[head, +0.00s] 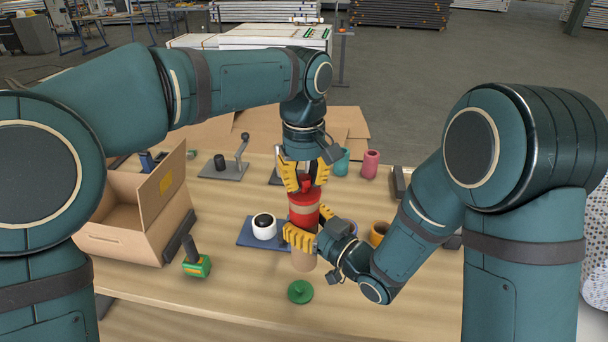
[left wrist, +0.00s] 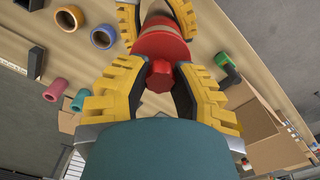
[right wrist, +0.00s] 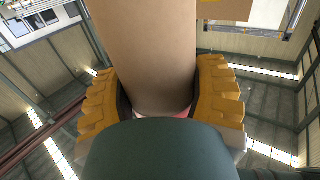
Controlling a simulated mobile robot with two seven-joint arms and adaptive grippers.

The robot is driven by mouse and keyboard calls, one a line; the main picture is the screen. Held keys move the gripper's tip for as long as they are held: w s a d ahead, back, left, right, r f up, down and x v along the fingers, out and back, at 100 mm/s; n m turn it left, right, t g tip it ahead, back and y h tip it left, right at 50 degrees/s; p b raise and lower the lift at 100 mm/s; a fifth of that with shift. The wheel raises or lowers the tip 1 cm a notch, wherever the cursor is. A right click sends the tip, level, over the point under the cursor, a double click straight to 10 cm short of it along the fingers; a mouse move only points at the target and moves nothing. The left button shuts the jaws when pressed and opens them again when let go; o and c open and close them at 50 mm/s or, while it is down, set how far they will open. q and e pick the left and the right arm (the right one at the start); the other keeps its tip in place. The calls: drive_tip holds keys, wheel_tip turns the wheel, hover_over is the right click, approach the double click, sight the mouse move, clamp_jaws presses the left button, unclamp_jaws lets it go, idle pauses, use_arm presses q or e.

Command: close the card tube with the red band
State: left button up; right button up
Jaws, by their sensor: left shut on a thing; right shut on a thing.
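The card tube (head: 303,262) is upright above the table, tan with a red band (head: 303,219) near its top. My right gripper (head: 303,240) is shut around its side below the band. The tube also fills the middle of the right wrist view (right wrist: 147,60). A red lid (head: 303,198) with a knob is at the tube's top end, in line with it. I cannot tell whether it is fully seated. My left gripper (head: 305,180) is shut on the lid's knob, which shows between its fingers in the left wrist view (left wrist: 160,75).
A green lid (head: 300,291) lies near the table's front. A white cup (head: 263,231) stands on a blue mat (head: 246,240) left of the tube. An open cardboard box (head: 120,245) and a green-and-black tool (head: 197,266) are at left. Pink (head: 371,164) and teal (head: 342,165) cylinders stand behind.

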use_arm(q)
drive_tip(key=shift+f, duration=0.25)
drive_tip(key=o, duration=0.8)
wheel_tip(320, 180, up, 12)
idle(0.6)
